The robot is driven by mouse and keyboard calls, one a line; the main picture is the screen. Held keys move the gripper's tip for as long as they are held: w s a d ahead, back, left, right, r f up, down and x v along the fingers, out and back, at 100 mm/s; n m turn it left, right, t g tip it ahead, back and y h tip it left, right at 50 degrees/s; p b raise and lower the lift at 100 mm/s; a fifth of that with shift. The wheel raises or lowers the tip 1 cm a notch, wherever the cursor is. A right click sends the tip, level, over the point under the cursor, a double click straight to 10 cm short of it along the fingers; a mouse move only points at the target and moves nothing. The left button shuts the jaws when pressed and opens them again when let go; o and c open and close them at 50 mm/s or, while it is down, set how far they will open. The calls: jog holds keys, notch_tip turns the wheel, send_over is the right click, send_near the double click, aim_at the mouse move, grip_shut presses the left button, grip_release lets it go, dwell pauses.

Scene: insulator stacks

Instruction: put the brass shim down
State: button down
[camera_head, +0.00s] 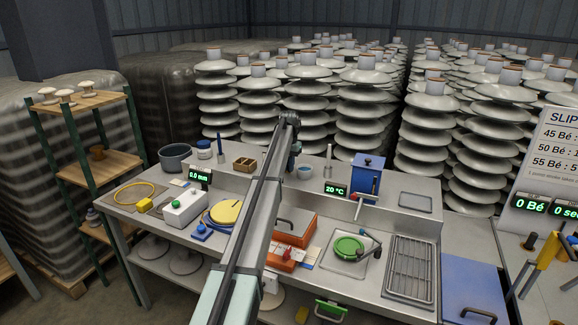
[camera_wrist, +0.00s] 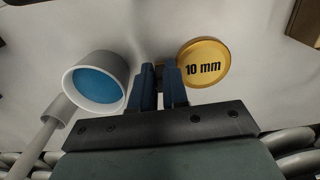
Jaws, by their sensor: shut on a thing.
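The brass shim (camera_wrist: 204,62) is a round golden disc marked "10 mm" in the wrist view. It lies against the right of my gripper's blue fingers (camera_wrist: 172,88), its left edge partly hidden by them. The fingers are close together, shut on the shim at that edge; the grip itself is mostly hidden. In the head view my gripper (camera_head: 293,160) is over the raised back shelf of the bench, largely behind my arm. I cannot make out the shim there. The gap between shim and the pale surface below is unclear.
A white cup with blue contents (camera_wrist: 97,82) is close left of the fingers; it also shows in the head view (camera_head: 305,171). A wooden divided box (camera_head: 245,164) stands left of my arm. A blue box (camera_head: 367,174) and an upright rod (camera_head: 328,160) stand right.

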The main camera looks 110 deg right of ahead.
jog(key=shift+f, duration=0.1)
jog(key=c, duration=1.1)
grip_release()
notch_tip(320, 180, up, 11)
jog(key=shift+r, duration=0.1)
jog(key=shift+o, duration=0.3)
jog(key=shift+r, duration=0.6)
